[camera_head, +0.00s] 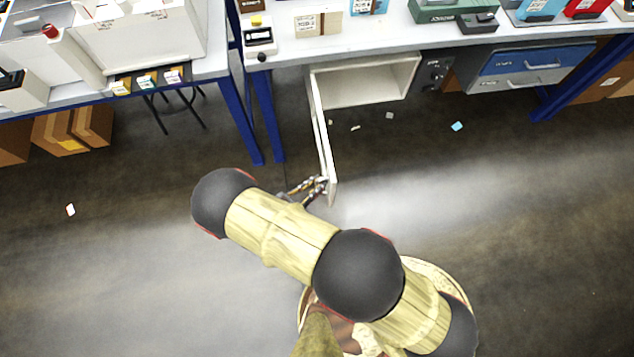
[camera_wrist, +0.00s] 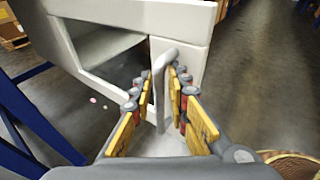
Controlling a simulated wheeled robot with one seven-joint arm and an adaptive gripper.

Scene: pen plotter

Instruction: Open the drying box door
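The drying box (camera_head: 365,82) is a pale box under the bench, its front open and its inside looking empty. Its white door (camera_head: 322,140) is swung far out on the left side, seen almost edge-on in the head view. In the wrist view the door (camera_wrist: 185,30) carries a grey bar handle (camera_wrist: 160,95). My gripper (camera_head: 318,186) is at the free end of the door. In the wrist view my gripper (camera_wrist: 161,75) has one finger on each side of the handle, the tips close against it.
A blue table leg (camera_head: 262,110) stands just left of the door. A dark control panel (camera_head: 434,72) and a blue-fronted drawer unit (camera_head: 530,65) are right of the box. Small scraps (camera_head: 457,126) lie on the floor.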

